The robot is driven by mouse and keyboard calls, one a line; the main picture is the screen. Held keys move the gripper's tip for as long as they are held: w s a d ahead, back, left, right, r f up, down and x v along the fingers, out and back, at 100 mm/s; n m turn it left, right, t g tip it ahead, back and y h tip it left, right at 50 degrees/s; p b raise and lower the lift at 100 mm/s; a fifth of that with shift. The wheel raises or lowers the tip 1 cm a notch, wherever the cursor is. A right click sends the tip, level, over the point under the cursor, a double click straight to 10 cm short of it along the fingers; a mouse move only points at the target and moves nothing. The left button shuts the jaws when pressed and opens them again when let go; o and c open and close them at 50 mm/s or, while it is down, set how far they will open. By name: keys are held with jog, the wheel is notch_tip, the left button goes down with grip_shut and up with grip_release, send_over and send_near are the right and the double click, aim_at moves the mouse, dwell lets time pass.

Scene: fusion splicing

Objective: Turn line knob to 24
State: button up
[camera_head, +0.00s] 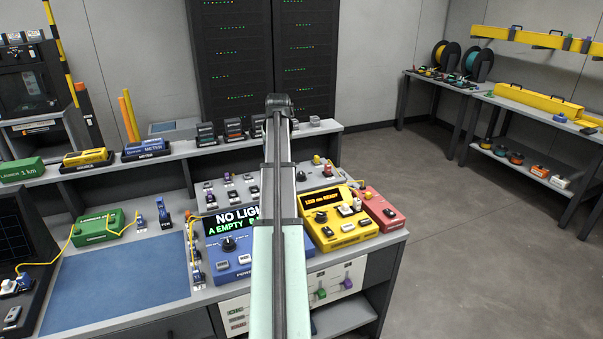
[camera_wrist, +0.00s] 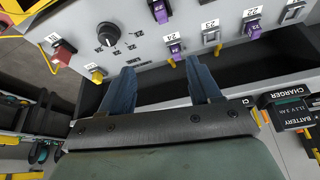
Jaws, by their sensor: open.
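The grey line panel (camera_wrist: 145,45) crosses the top of the wrist view. A black round knob (camera_wrist: 108,33) with small marks around it sits on its left part. I cannot read where the knob points. Labels 24 (camera_wrist: 170,37), 23 (camera_wrist: 208,25) and 22 (camera_wrist: 252,12) stand by ports to its right. My gripper (camera_wrist: 161,65) is open and empty. Its two blue-grey fingers reach toward the panel's edge, below and right of the knob, seemingly apart from it. In the head view the grey panel (camera_head: 225,187) shows behind the blue meter. My arm hides part of it, and the fingers are not visible there.
A blue power meter (camera_head: 215,267) reads "NO LIGHT". A yellow box (camera_head: 345,233) and a red box (camera_head: 382,210) stand to its right. Purple plugs (camera_wrist: 160,11) stick out of the panel near the fingers. A blue mat (camera_head: 120,283) lies clear at the left.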

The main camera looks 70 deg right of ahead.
send_near(301, 174)
jog(key=x, duration=0.8)
jog(key=shift+f, duration=0.15)
jog(key=shift+c, duration=0.3)
jog(key=c, duration=1)
jog(key=shift+m, duration=0.3)
jog(key=m+g, duration=0.1)
jog(key=m, duration=0.3)
jog(key=shift+w+a+g+h, duration=0.1)
jog(key=shift+w+g+h, duration=0.05)
jog(key=shift+g+h, duration=0.25)
jog(key=shift+w+m+g, duration=0.1)
jog(key=shift+m+g, duration=0.5)
jog(key=shift+m, duration=1.5)
